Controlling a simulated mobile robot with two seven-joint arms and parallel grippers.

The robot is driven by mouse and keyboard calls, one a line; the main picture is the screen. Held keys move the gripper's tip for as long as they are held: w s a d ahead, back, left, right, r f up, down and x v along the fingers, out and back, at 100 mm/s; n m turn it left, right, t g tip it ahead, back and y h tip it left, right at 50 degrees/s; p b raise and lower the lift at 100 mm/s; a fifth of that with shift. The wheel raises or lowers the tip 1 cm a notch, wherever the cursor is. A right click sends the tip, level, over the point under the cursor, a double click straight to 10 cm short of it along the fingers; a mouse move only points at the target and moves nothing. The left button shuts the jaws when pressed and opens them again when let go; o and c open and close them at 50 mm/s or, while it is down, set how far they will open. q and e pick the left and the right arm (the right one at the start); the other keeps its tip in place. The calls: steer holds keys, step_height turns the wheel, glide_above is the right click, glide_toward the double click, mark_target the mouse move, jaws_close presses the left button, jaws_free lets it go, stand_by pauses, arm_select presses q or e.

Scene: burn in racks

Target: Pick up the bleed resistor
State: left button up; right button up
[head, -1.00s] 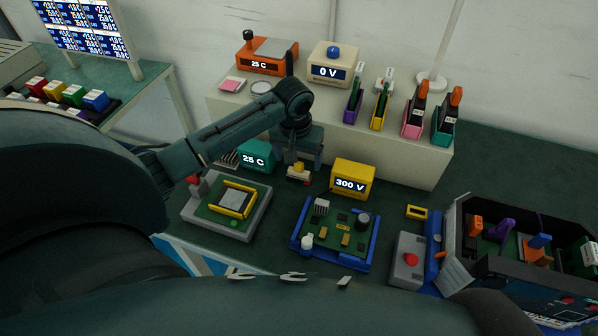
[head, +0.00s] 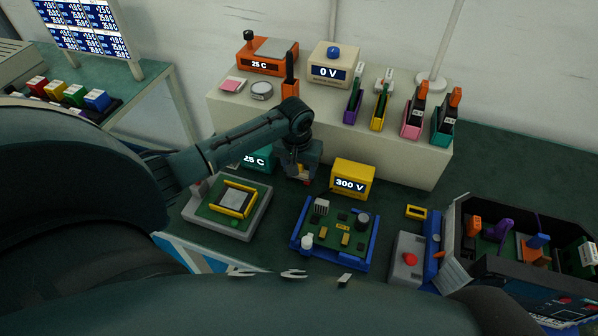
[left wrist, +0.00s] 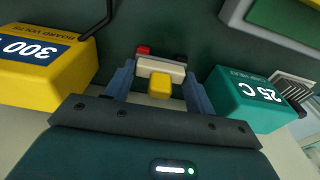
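The likely bleed resistor (left wrist: 161,70) is a small white block with a yellow knob and a red part behind it, on the dark green bench. The left wrist view shows it between the spread fingers of my left gripper (left wrist: 160,92), with a gap on each side. In the head view my left gripper (head: 302,172) is low over the same spot and hides most of the block. My right gripper is not in view.
The yellow 300 V meter (head: 352,180) stands close to the right of my left gripper, the teal 25 C box (head: 257,158) close to its left. In front are a blue-framed circuit board (head: 372,238) and a grey fixture (head: 222,231). A raised pale shelf (head: 400,163) is behind.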

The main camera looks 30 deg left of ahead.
arm_select(q)
steer(key=c, duration=0.5)
steer(key=shift+r, duration=0.1)
step_height(320, 180, up, 10)
steer(key=shift+f, duration=0.1)
